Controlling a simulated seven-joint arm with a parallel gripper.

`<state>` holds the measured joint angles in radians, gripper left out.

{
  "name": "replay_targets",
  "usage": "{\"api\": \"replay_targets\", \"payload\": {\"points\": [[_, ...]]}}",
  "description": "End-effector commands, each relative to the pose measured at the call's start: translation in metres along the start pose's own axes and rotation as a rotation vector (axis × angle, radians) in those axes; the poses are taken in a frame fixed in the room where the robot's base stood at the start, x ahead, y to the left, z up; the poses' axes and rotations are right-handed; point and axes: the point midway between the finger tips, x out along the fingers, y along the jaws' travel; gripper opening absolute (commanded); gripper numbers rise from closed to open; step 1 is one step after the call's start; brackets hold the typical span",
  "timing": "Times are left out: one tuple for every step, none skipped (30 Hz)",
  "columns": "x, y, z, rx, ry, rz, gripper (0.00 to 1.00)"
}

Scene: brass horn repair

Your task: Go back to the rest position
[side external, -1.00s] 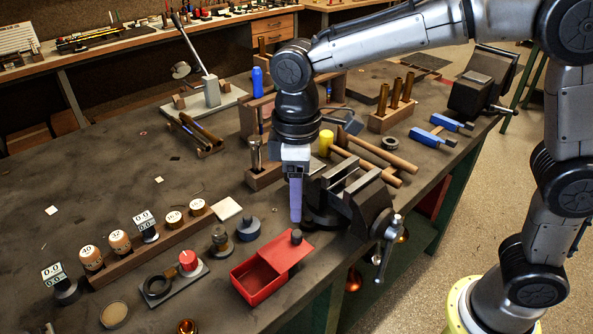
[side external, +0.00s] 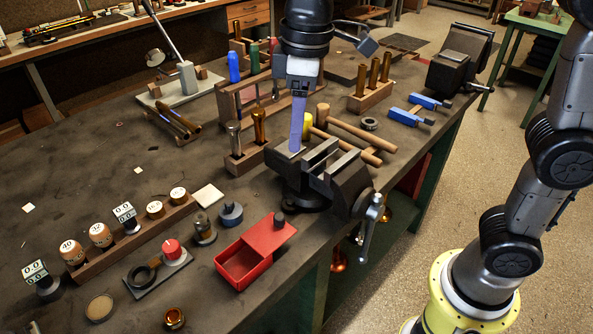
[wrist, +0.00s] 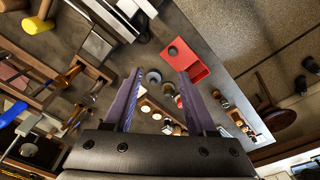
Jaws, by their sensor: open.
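The gap between fingertips and vise is hard to judge from the side.
An open red box (side external: 243,264) with its lid pushed aside stands in front. Wooden mallets (side external: 347,137) lie behind the vise. A rack of brass tubes (side external: 371,88) and blue-handled tools (side external: 420,108) stand at the right. The left bench middle is mostly clear.

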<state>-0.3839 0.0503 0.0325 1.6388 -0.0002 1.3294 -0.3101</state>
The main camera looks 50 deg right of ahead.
Motion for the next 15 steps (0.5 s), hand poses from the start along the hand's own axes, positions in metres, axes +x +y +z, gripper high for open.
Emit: {"api": "replay_targets", "payload": {"points": [[-0.014, 0.008, 0.021, 0.041, 0.032, 0.015, 0.57], [-0.019, 0.011, 0.033, 0.065, 0.049, 0.023, 0.57], [-0.025, 0.015, 0.049, 0.099, 0.072, 0.035, 0.57], [-0.029, 0.016, 0.062, 0.125, 0.089, 0.044, 0.57], [-0.031, 0.018, 0.073, 0.152, 0.106, 0.053, 0.57], [-0.033, 0.019, 0.090, 0.190, 0.127, 0.065, 0.57], [-0.034, 0.019, 0.101, 0.218, 0.144, 0.075, 0.57], [-0.034, 0.019, 0.113, 0.246, 0.160, 0.084, 0.57], [-0.033, 0.018, 0.128, 0.286, 0.185, 0.097, 0.57], [-0.032, 0.017, 0.139, 0.316, 0.200, 0.107, 0.57], [-0.029, 0.015, 0.150, 0.345, 0.218, 0.117, 0.57], [-0.025, 0.013, 0.164, 0.386, 0.242, 0.130, 0.57], [-0.021, 0.010, 0.174, 0.416, 0.257, 0.139, 0.57], [-0.017, 0.008, 0.183, 0.446, 0.274, 0.148, 0.57], [-0.010, 0.005, 0.195, 0.483, 0.294, 0.159, 0.57]]}}
